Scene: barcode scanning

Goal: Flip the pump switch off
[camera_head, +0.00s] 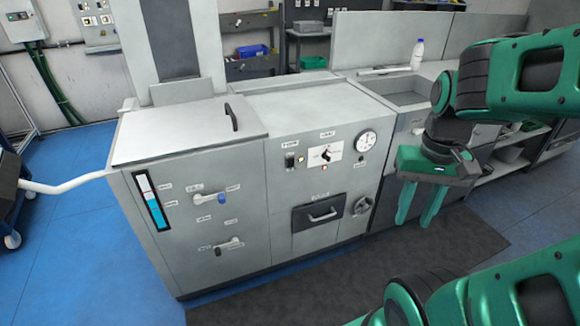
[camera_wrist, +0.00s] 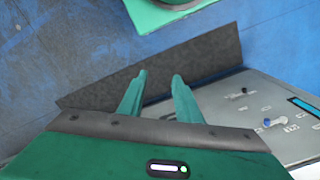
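A grey machine cabinet (camera_head: 325,110) stands in the middle of the head view. Its front panel carries a small dark rocker switch (camera_head: 289,161) at the left, with a label above it too small to read. Right of it is a black rotary knob (camera_head: 326,156) on a white plate. My gripper (camera_head: 414,217) hangs to the right of the panel, fingers pointing down, apart from the cabinet. Its fingers are spaced apart with nothing between them; they also show in the wrist view (camera_wrist: 160,78). The switch is not seen in the wrist view.
A dark mat (camera_head: 460,240) lies on the blue floor in front. A white bottle (camera_head: 417,54) stands on the counter behind my arm.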

